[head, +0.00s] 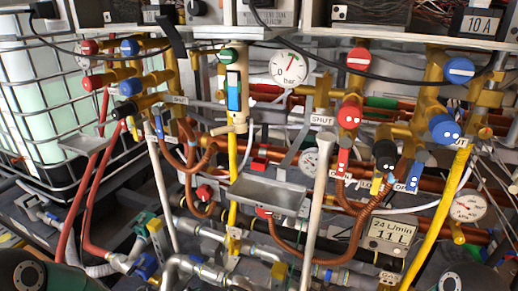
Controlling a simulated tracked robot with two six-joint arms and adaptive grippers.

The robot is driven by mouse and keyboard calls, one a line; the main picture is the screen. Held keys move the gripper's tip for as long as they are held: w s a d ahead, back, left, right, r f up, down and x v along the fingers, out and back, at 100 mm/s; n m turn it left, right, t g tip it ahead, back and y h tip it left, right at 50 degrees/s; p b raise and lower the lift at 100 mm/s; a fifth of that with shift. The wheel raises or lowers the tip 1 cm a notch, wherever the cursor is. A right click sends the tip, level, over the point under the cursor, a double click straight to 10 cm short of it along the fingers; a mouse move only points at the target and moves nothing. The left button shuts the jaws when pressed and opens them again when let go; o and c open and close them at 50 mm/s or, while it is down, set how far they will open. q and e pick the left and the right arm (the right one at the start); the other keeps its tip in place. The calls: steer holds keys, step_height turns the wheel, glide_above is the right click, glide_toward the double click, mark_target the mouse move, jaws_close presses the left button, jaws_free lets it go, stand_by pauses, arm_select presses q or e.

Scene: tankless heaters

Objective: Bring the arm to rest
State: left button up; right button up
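Neither gripper shows in the head view. A dark rounded part with a greenish band at the bottom left corner and another at the bottom right look like links of my own arms. Both are low at the picture's edge, in front of the pipework and apart from the valves as far as I can see. What the grippers hold, if anything, is out of sight.
Valves with red knobs (349,113) and blue knobs (444,128) stick out toward me. Pressure gauges (289,67), a metal tray (268,195) and a flow meter box (391,236) sit among dense pipes. A caged white tank (40,85) stands left.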

arm_select(q)
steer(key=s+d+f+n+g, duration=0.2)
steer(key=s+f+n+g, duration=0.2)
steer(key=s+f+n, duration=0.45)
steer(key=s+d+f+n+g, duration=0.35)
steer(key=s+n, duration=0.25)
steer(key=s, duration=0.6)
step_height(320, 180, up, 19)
steer(key=p, duration=1.9)
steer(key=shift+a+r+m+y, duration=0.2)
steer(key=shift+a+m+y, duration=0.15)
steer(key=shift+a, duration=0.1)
